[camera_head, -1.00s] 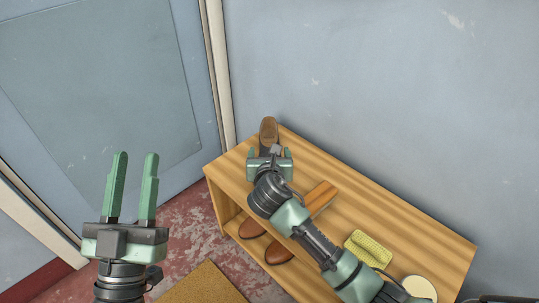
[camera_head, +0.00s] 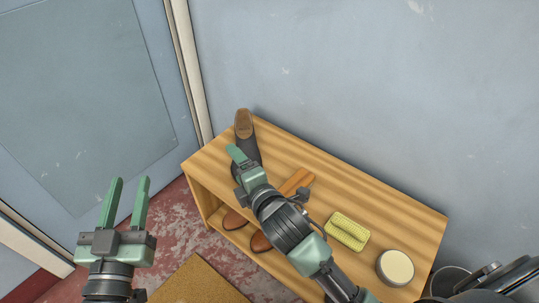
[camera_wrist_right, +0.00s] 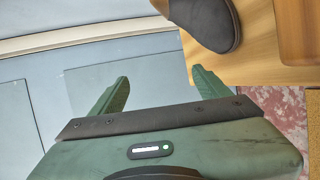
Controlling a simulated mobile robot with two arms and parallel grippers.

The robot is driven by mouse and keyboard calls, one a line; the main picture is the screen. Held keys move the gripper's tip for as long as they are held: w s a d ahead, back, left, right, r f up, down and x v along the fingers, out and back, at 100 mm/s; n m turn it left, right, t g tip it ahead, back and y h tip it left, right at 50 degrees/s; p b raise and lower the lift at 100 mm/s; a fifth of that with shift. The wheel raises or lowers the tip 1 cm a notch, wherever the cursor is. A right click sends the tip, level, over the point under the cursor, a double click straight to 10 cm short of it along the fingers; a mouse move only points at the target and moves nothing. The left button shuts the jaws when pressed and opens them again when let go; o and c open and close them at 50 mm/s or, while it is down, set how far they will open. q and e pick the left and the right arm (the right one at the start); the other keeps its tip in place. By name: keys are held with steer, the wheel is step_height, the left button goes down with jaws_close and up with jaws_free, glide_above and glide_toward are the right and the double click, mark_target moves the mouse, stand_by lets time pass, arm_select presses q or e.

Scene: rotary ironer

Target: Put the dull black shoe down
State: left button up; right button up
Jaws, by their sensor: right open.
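The dull black shoe (camera_head: 246,150) with a brown insole stands on the far left end of the wooden bench (camera_head: 340,193). Its toe end is partly hidden behind my right gripper in the head view. My right gripper (camera_head: 237,153) is turned sideways next to the shoe. In the right wrist view my right gripper (camera_wrist_right: 160,78) has its fingers apart with nothing between them, and the black shoe (camera_wrist_right: 208,22) lies outside them, upper right. My left gripper (camera_head: 127,190) is open and empty over the floor at the lower left.
Brown shoes (camera_head: 261,242) are on the shelf below. A mat (camera_head: 200,282) lies in front. The wall is close behind.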

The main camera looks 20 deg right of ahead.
steer(key=s+d+r+m+t+y, duration=0.1)
steer(key=s+r+m, duration=0.3)
steer(key=m, duration=0.5)
steer(key=s+d+r+m+t+y, duration=0.1)
steer(key=s+d+r+m+t, duration=0.2)
steer(key=r+m, duration=0.5)
steer(key=s+d+m, duration=0.1)
steer(key=s, duration=0.1)
steer(key=shift+s+t, duration=0.3)
